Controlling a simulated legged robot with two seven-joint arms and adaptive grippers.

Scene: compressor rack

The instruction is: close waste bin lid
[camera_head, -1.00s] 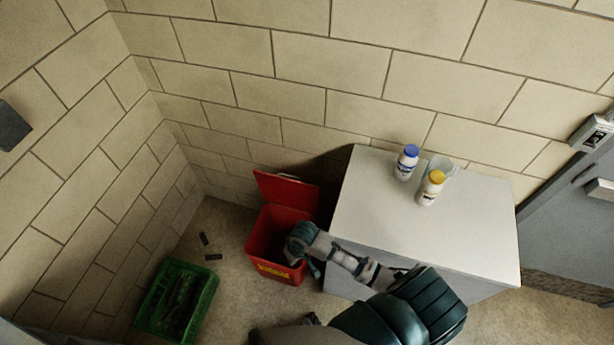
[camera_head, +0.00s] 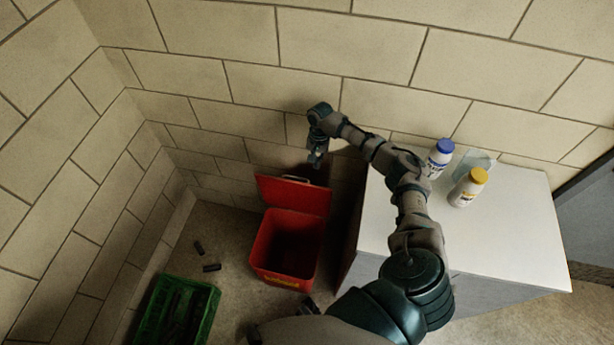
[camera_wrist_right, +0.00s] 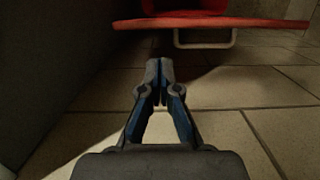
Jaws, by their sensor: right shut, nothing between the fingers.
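The red waste bin (camera_head: 284,262) stands on the floor left of the white-topped cabinet. Its red lid (camera_head: 294,195) is open, tilted up at the wall side, and the bin's dark inside shows. My right gripper (camera_head: 316,160) is shut and empty, pointing down just above and behind the lid's upper edge, near the wall. In the right wrist view the shut fingertips (camera_wrist_right: 159,66) point toward the lid's red edge (camera_wrist_right: 230,21) with its pale wire handle (camera_wrist_right: 204,43); a gap shows between them. My left gripper is not in view.
A white-topped cabinet (camera_head: 500,235) stands right of the bin, with a blue-capped bottle (camera_head: 440,158), a yellow-capped bottle (camera_head: 467,188) and a clear container (camera_head: 478,161) on it. The block wall (camera_head: 230,130) is close behind the lid.

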